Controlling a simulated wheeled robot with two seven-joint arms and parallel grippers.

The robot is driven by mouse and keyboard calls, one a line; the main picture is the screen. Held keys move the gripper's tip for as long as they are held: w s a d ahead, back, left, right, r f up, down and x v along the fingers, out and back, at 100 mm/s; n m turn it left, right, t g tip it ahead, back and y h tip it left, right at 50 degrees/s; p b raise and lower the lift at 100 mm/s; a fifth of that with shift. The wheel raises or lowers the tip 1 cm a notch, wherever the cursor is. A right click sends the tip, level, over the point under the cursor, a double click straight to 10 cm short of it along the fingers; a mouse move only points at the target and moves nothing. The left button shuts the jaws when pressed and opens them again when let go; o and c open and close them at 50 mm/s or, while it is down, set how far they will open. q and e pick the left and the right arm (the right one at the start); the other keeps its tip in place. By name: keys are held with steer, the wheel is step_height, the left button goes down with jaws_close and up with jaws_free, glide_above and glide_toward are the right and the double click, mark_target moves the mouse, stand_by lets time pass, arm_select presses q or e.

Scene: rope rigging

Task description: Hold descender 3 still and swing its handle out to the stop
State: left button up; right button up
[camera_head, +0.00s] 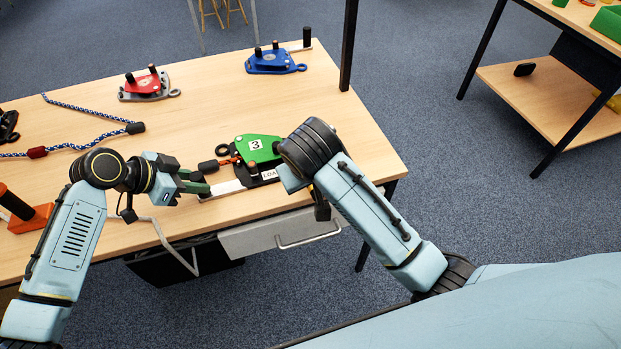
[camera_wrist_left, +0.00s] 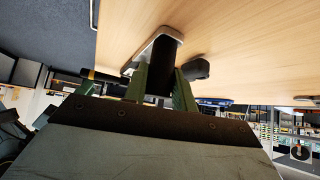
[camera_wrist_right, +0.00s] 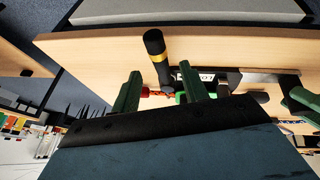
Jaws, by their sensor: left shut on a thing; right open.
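Descender 3 (camera_head: 258,148), green with a "3" label, lies near the table's front edge. A pale metal handle bar (camera_head: 224,188) extends left from it; it also shows in the right wrist view (camera_wrist_right: 270,77). My left gripper (camera_head: 196,186) is shut on the black upright grip (camera_wrist_left: 165,65) at the end of that bar. My right gripper (camera_wrist_right: 160,92) is open over the descender's right side. A black post with a yellow band (camera_wrist_right: 155,52) stands between its fingers, apparently not clamped. My right wrist hides part of the descender in the head view.
A red descender (camera_head: 146,86) and a blue descender (camera_head: 274,62) lie farther back. A blue-white rope (camera_head: 85,143) and an orange block (camera_head: 30,218) lie left. A dark upright (camera_head: 348,45) stands behind.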

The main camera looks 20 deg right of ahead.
steer(key=v, duration=0.4)
arm_select(q)
steer(key=o, duration=1)
steer(key=shift+c, duration=0.2)
steer(key=shift+p+v, duration=1.55)
steer(key=shift+v, duration=0.25)
steer(key=p+v, duration=0.4)
steer(key=v, duration=0.1)
steer(key=shift+a+r, duration=0.15)
arm_select(e)
step_height(320, 180, up, 7)
steer(key=shift+r, duration=0.2)
